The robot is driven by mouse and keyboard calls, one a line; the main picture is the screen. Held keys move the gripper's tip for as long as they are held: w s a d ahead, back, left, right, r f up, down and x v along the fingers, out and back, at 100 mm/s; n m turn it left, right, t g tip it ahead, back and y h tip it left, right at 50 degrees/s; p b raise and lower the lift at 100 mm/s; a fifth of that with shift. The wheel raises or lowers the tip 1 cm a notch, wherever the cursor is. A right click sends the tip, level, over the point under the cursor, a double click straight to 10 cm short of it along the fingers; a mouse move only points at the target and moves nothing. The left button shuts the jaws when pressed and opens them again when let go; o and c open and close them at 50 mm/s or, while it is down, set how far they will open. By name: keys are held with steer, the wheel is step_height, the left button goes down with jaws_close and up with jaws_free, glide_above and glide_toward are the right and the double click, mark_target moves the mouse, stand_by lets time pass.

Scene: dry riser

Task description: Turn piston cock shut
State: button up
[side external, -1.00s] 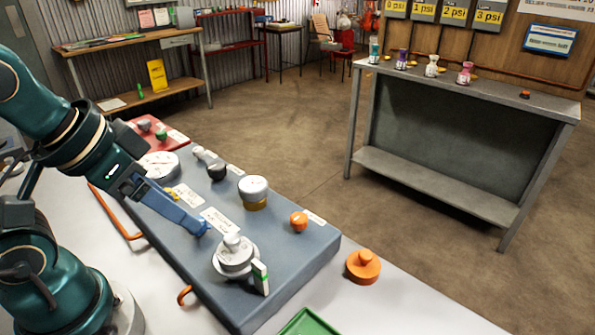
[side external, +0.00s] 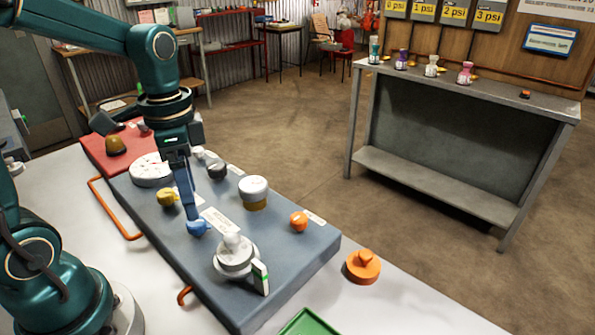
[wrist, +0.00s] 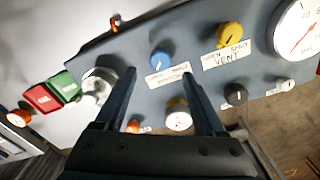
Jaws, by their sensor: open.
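The blue knob (side external: 198,228) stands on the grey-blue panel block; it also shows in the wrist view (wrist: 160,61). A white label (wrist: 168,75) lies beside it; I read OPEN and SHUT, but the lower word is too blurred to confirm as piston. My gripper (side external: 191,214) points down at the blue knob, with the fingers nearly edge-on in the side view. In the wrist view my gripper (wrist: 158,73) is open, its two fingers apart and empty, with the blue knob just past and between the tips. I cannot tell whether they touch it.
An orange cap (side external: 363,266) and green tray (side external: 305,322) sit on the white table.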

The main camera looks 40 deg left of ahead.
mark_target(197, 227)
steer(key=shift+f, duration=2.6)
jaws_close()
